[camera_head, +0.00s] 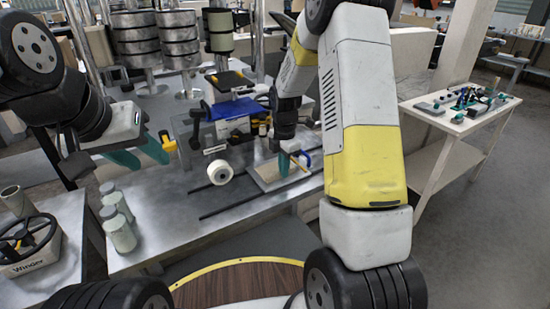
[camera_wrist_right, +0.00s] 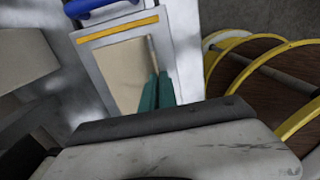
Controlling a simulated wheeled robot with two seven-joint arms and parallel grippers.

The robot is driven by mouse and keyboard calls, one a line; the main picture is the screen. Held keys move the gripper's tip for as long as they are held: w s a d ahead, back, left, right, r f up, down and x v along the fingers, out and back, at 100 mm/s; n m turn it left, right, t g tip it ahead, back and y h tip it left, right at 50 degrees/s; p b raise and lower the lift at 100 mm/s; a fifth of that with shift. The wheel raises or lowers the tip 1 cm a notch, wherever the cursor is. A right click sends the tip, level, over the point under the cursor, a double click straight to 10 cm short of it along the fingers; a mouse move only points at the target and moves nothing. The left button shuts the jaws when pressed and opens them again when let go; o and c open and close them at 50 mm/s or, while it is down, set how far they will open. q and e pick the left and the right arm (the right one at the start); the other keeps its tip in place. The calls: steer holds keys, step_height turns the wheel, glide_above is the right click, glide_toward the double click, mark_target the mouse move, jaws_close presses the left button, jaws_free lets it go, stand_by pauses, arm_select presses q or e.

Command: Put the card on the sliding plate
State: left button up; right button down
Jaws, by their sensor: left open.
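The sliding plate (camera_head: 303,179) is a flat pale plate with a blue handle, on the bench near dark rails. It also shows in the right wrist view (camera_wrist_right: 184,50), with a yellow strip near its handle. A tan card (camera_head: 267,172) shows over the plate, left of my right fingers; it also shows in the wrist view (camera_wrist_right: 112,72). My right gripper (camera_head: 284,163) points down over the plate, its teal fingers (camera_wrist_right: 157,90) close together on a thin edge at the card's right side. Whether the card touches the plate is unclear. My left gripper (camera_head: 148,154) is open and empty over the bench.
A white roll (camera_head: 220,172) lies on the bench left of the plate. Two capped jars (camera_head: 119,230) stand at the bench's front left. A side table (camera_head: 450,120) with small items stands at the right.

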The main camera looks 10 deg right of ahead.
steer(key=c, duration=2)
jaws_free()
steer(key=shift+f, duration=0.1)
steer(key=shift+c, duration=0.2)
steer(key=o, duration=0.4)
steer(key=shift+c, duration=0.2)
